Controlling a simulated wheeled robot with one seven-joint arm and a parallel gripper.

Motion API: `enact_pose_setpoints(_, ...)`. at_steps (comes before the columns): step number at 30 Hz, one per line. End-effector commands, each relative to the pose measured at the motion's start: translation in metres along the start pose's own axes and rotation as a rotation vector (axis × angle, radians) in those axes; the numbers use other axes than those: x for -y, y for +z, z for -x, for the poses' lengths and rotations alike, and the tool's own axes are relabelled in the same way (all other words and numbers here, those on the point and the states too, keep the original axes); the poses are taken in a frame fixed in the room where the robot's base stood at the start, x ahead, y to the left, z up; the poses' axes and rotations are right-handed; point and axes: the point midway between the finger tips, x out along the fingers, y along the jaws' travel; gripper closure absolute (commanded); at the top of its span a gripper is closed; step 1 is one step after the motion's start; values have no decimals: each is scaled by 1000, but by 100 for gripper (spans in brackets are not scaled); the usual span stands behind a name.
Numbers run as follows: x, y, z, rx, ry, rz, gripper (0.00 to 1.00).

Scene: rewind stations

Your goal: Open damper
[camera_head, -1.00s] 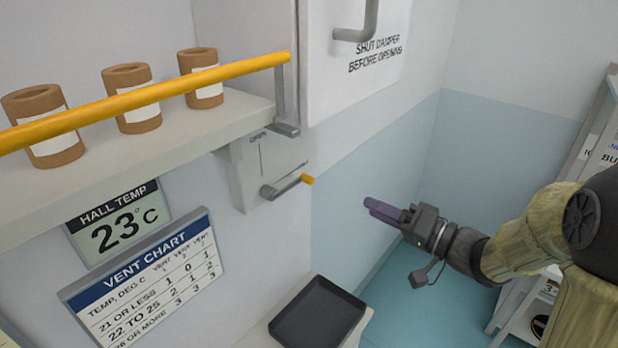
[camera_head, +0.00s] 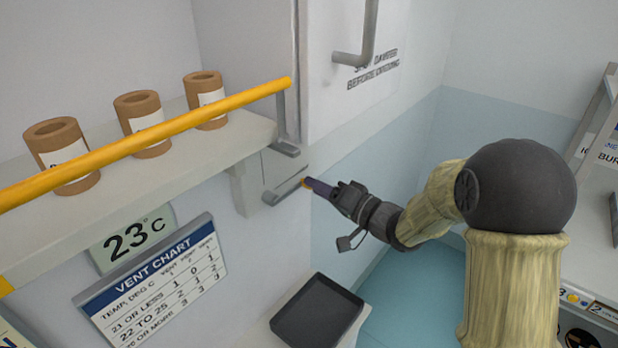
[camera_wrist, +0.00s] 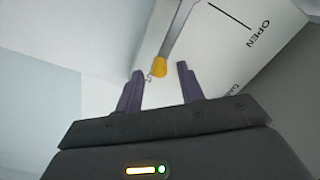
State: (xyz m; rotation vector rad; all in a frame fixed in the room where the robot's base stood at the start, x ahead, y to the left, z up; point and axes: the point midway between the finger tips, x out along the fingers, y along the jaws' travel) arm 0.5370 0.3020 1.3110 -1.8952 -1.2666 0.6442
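The damper lever (camera_head: 286,192) is a grey bar with a yellow tip, mounted on a pale box (camera_head: 250,180) under the shelf. In the wrist view the lever (camera_wrist: 178,32) comes down from the top, and its yellow tip (camera_wrist: 159,66) lies just ahead of the space between the fingers. The box face there carries a black line and the word OPEN. My gripper (camera_head: 310,184) is at the yellow tip in the head view, and its fingers hide part of it. In the wrist view my gripper (camera_wrist: 159,88) has its purple fingers apart with nothing between them.
A yellow rail (camera_head: 150,135) runs along the shelf (camera_head: 200,165) above, in front of several brown rolls. A grey door handle (camera_head: 362,45) hangs above my gripper. A dark tray (camera_head: 318,312) sits below. The vent chart (camera_head: 155,275) is at left.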

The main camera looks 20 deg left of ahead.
Motion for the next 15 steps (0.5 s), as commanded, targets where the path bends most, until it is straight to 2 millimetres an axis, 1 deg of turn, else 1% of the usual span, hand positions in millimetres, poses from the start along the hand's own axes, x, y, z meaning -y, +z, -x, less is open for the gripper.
enact_pose_setpoints(1, 3, 0, -10, 4, -2, 0, 62)
enact_pose_setpoints(3, 2, -1, -19, 3, -1, -1, 62)
enact_pose_setpoints(6, 1, -1, -28, 1, 0, 0, 62)
enact_pose_setpoints(9, 0, 0, -31, 0, 1, -1, 62)
enact_pose_setpoints(15, 0, 0, -32, 0, 1, 0, 62)
